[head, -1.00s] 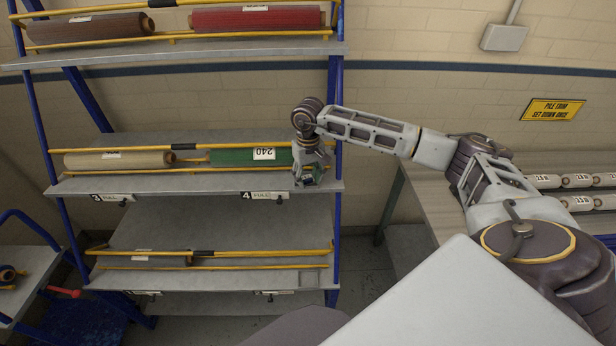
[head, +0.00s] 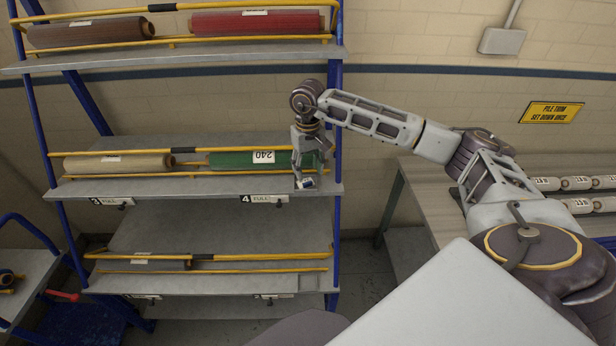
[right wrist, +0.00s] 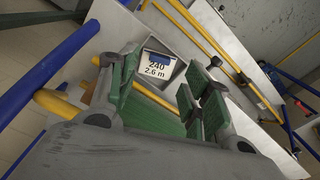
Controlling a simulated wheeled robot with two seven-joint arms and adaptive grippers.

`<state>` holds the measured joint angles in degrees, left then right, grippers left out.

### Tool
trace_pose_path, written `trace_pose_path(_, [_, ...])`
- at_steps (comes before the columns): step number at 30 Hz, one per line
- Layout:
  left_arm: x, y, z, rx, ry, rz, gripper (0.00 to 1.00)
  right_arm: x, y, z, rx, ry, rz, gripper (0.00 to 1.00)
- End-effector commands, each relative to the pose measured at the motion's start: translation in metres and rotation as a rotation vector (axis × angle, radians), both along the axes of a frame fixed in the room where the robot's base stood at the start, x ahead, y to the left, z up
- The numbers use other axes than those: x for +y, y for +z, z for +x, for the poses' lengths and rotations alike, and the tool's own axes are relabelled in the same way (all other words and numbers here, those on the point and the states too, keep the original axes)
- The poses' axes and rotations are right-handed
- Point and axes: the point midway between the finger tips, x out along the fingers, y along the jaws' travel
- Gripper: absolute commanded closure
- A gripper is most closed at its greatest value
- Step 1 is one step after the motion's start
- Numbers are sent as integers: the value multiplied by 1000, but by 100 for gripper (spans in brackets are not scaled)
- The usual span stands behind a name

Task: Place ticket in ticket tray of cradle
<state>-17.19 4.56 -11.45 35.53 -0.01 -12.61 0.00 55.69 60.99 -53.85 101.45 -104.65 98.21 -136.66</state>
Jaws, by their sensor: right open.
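The ticket (right wrist: 157,66), a small white card with a blue mark reading 240 and 2.6 m, lies in a small grey ticket tray (right wrist: 177,70) in the right wrist view. In the head view the ticket (head: 307,183) shows at the right front end of the middle shelf. My right gripper (right wrist: 158,92) is open, its fingers apart on either side of the view, with the ticket beyond them. In the head view my right gripper (head: 308,168) is just above the ticket, by the green roll (head: 232,159) labelled 240. My left gripper is not in view.
Yellow rails (head: 110,153) run along the rack's shelves. A blue upright (head: 335,120) stands close to the right of my gripper. A tan roll (head: 118,163) lies further left. A table (head: 420,187) with several small white rolls stands at the right.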

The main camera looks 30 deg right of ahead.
Motion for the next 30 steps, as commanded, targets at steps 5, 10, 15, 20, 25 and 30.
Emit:
trace_pose_path(5, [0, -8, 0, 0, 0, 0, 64, 0, 26, 1, -4, 1, 0, 51])
trace_pose_path(10, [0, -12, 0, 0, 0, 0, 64, 1, 48, 1, -3, 2, 2, 51])
trace_pose_path(15, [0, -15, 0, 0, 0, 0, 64, 1, 65, 1, -3, 1, 1, 51])
trace_pose_path(20, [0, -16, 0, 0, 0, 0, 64, 0, 73, 1, -2, 1, 1, 51])
trace_pose_path(25, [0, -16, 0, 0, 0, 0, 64, 0, 75, 0, -1, 1, 1, 51])
trace_pose_path(30, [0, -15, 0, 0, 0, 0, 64, 0, 74, 0, -1, 1, 1, 51])
